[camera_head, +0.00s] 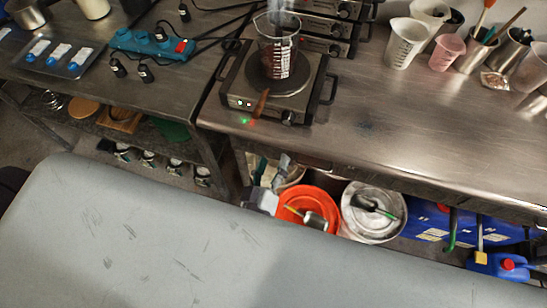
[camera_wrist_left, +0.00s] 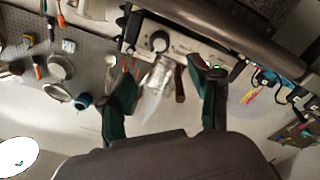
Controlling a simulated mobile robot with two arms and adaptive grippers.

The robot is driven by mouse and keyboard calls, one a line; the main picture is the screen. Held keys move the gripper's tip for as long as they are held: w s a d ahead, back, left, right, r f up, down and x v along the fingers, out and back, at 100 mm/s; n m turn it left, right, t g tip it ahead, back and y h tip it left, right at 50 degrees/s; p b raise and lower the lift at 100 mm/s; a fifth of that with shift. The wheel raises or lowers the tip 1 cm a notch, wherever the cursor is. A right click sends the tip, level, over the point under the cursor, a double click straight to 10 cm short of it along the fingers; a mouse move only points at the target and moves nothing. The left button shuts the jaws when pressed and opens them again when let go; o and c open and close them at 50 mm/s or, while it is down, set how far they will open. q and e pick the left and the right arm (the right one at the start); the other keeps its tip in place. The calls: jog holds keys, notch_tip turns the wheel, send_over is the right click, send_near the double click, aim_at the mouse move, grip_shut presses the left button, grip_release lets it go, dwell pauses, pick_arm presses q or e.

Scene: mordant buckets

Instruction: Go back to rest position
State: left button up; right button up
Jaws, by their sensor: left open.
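My left gripper (camera_wrist_left: 162,72) shows in the left wrist view with its two dark green fingers spread apart. The gap between them shows only background, with a clear vessel and a brown handle behind it, and I see nothing held. In the head view I cannot make out the left gripper clearly; a dark shape sits at the left edge. My right gripper is not in view. A glass beaker (camera_head: 278,52) with dark red liquid stands upright on a hot plate (camera_head: 240,88) on the steel bench.
The steel bench (camera_head: 400,135) has bare room at its front right. White cups (camera_head: 405,43) and tool pots stand at its back right. Under it are an orange bucket (camera_head: 318,195), a white bucket (camera_head: 372,228) and blue canisters (camera_head: 510,262). A teal power strip (camera_head: 150,42) lies on the left table.

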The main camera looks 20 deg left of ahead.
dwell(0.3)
pick_arm(q)
jog(key=s+a+f+m+g+h+b, duration=0.1)
jog(key=s+f+m+g, duration=0.3)
jog(key=f, duration=1)
jog(key=s+f+m+g+h+b, duration=0.1)
jog(key=s+f+m+g+h, duration=0.25)
jog(key=f, duration=1.05)
jog(key=s+a+f+m+g+y, duration=0.1)
jog(key=s+a+f+g, duration=0.2)
jog(key=s, duration=0.4)
jog(key=s+a+f+g+y+b, duration=0.1)
jog(key=s+a+f+g+y, duration=0.1)
jog(key=s+a+f, duration=0.3)
jog(key=s+a+f+m+g+y, duration=0.1)
jog(key=s+a+f+g, duration=0.3)
jog(key=s+f, duration=0.5)
jog(key=shift+s+f+m, duration=0.2)
jog(key=shift+s+m, duration=0.15)
jog(key=shift+s, duration=0.25)
jog(key=shift+g+y, duration=0.25)
